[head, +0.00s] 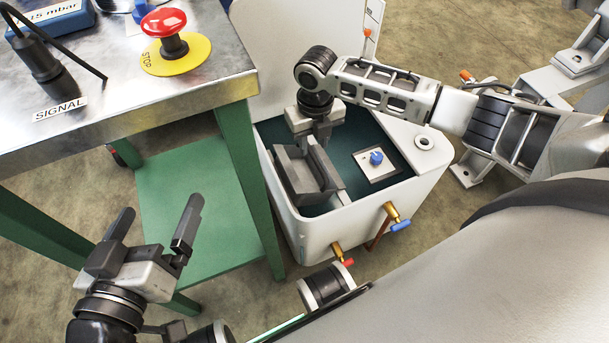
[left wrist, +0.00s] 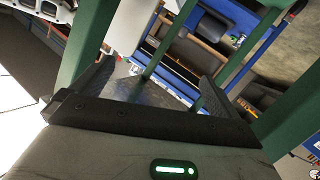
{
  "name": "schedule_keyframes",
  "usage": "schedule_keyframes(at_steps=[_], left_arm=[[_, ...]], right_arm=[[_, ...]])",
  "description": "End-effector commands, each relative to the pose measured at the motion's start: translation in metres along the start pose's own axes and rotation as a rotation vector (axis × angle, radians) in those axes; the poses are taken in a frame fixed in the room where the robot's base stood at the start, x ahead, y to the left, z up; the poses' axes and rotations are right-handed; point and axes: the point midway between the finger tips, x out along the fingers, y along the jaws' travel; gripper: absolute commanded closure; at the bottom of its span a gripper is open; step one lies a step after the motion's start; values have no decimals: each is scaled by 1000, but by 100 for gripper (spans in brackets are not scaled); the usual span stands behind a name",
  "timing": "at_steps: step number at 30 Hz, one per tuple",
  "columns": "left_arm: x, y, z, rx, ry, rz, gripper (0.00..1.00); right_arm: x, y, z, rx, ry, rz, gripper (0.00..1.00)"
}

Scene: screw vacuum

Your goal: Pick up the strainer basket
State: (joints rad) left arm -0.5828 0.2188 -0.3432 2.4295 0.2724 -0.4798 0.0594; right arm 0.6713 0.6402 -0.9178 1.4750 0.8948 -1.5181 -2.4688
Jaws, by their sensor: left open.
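A grey, open-topped, box-like part (head: 291,180), which looks like the strainer basket, sits inside the white tank (head: 345,222) in the head view. My right gripper (head: 322,136) reaches down over its back end. The fingertips are hidden by the wrist and the part, so I cannot tell whether they grip it. My left gripper (head: 156,220) is open and empty, low at the left, apart from the tank and in front of the green shelf. In the left wrist view its two dark fingers (left wrist: 152,88) stand wide apart with nothing between them.
A metal-topped table (head: 200,88) with a red stop button (head: 164,22) stands left of the tank. Its green leg (head: 243,150) and green shelf (head: 185,185) lie between my left gripper and the tank. A plate with a blue knob (head: 376,158) is inside the tank.

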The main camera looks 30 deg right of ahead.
Motion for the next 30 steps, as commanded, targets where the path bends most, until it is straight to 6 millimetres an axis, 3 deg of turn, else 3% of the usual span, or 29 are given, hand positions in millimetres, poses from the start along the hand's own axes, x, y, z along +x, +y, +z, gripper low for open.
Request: schedule_keyframes(at_steps=[1, 10, 18, 28, 30], left_arm=[[2, 0, 2, -15, 13, 9, 0], [3, 4, -1, -65, 44, 38, 0], [4, 10, -9, -144, 124, 101, 0], [3, 12, -15, -153, 141, 112, 0], [3, 12, -15, -153, 141, 112, 0]], right_arm=[[13, 0, 0, 1, 1, 0, 66], [37, -1, 1, 0, 0, -1, 66], [76, -6, 4, 0, -1, 0, 66], [80, -7, 4, 1, -3, -1, 66], [80, -7, 4, 1, -2, -1, 83]])
